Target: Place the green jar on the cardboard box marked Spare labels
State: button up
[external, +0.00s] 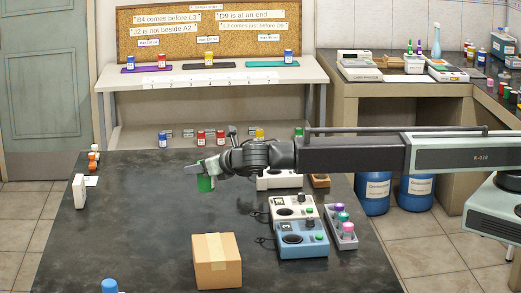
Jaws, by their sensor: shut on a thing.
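My gripper (196,170) is shut on a green jar (205,184) and holds it over the dark bench, at the middle of the picture. Part of the jar is hidden by the fingers. A cardboard box (217,266) with a pale tape strip on top stands on the bench nearer the camera, below the jar in the picture and apart from it. Its top looks clear. No writing on the box is readable from here.
Blue and white bench devices (302,240) and a grey rack (341,232) with coloured caps stand right of the box. A blue-capped item (109,286) is at the front edge. A white block (79,191) stands at the left. The bench (130,225) left of the box is clear.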

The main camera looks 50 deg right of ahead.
jog(key=s+d+m+h, duration=0.1)
jog(key=s+d+m, duration=0.1)
jog(key=s+d, duration=0.25)
jog(key=s+a+r+n+y+p, duration=0.1)
jog(key=s+a, duration=0.3)
jog(key=s, duration=0.6)
jog(key=s+a+r+n+p, duration=0.1)
jog(key=s+a+r+p, duration=0.1)
jog(key=s+a, duration=0.5)
jog(key=s+a+r+n+y+p, duration=0.1)
jog(key=s+a, duration=0.1)
jog(key=s, duration=1)
jog(key=b, duration=0.2)
send_over(207, 243)
jog(key=shift+s+d+f, duration=0.15)
jog(key=shift+f, duration=0.6)
notch_tip(207, 243, down, 4)
jog(key=b, duration=0.3)
jog(key=shift+b, duration=0.35)
jog(key=shift+r, duration=0.25)
jog(key=shift+f, duration=0.15)
jog(key=o, duration=1.4)
